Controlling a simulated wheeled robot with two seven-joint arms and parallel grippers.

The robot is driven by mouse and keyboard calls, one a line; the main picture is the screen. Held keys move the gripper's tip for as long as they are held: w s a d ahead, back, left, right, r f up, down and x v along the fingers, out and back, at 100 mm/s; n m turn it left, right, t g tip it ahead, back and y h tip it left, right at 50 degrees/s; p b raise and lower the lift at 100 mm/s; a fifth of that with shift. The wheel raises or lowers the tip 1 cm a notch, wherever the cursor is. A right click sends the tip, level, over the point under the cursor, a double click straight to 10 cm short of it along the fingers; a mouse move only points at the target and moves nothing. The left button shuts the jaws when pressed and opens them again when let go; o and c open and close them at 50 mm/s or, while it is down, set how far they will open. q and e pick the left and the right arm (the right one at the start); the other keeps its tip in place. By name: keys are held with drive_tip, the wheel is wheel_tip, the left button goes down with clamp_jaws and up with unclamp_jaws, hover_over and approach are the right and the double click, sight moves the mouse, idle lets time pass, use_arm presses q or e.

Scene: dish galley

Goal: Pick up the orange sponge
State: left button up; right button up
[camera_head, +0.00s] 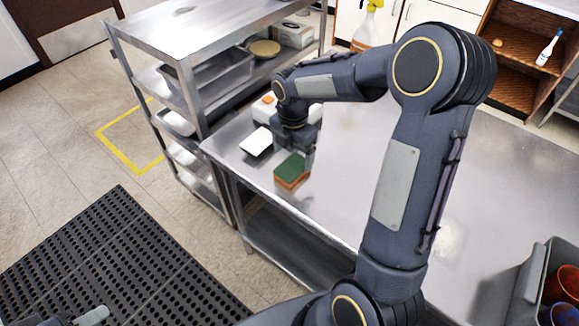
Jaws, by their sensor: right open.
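The orange sponge (291,180) has a green top and lies on the steel table (345,190) near its left front edge. My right gripper (297,157) points down just behind and over the sponge, with its jaws open. One finger shows close to the sponge's right far side; whether it touches cannot be told. The other finger is partly hidden. At the bottom left edge, a small grey part of my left gripper (92,316) shows over the black mat; most of it is out of the picture.
A white-topped block (257,142) lies left of the sponge. White and orange items (265,107) stand behind my wrist. A steel shelf rack (200,75) stands at the left. A spray bottle (367,27) is at the back. A grey bin (540,285) with cups is at right.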

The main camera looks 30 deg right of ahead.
sight(292, 166)
wheel_tip(292, 166, down, 5)
drive_tip(key=shift+w+r+p, duration=0.1)
drive_tip(key=shift+w+p, duration=0.05)
drive_tip(key=shift+p, duration=0.2)
drive_tip(key=c, duration=1.1)
